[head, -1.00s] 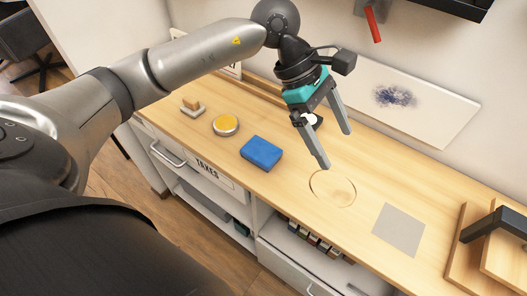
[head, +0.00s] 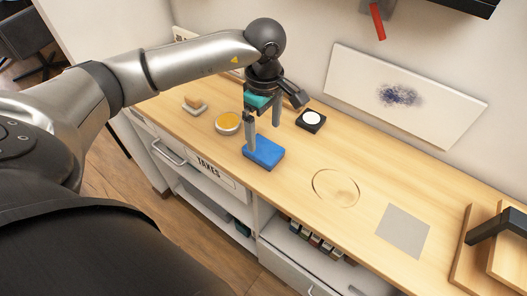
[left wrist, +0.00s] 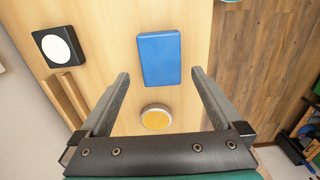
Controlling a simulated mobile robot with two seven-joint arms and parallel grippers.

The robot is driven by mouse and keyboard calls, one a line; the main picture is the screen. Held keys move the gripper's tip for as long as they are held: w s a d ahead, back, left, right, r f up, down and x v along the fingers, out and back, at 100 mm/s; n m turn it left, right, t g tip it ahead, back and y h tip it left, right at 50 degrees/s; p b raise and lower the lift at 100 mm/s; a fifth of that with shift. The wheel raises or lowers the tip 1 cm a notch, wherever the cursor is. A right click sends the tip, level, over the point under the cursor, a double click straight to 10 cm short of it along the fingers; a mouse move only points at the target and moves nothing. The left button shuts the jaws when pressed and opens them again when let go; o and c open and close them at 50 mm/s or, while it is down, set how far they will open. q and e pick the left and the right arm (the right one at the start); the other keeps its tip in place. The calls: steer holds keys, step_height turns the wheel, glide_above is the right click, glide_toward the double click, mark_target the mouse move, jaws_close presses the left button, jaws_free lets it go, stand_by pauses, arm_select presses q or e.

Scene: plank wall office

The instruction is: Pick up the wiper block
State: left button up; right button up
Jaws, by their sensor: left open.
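The blue block (head: 266,153), which I take to be the wiper block, lies flat on the wooden counter. My left gripper (head: 262,136) is open and empty, pointing down over the block's back left side. One finger overlaps the block in the head view; I cannot tell whether it touches. In the left wrist view the blue block (left wrist: 159,58) is ahead of and between the open fingertips (left wrist: 160,73). My right gripper is out of view.
A yellow-topped round tin (head: 228,123) stands left of the block. A black square holder with a white disc (head: 311,120) is behind it. A smudged whiteboard (head: 432,102) leans at the wall. A ring mark (head: 336,189) and grey square (head: 403,231) lie right.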

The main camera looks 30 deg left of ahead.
mark_target(264, 148)
arm_select(q)
steer(key=shift+f+b, duration=0.3)
steer(key=shift+f, duration=2.45)
steer(key=shift+c, duration=0.2)
steer(key=c, duration=1.2)
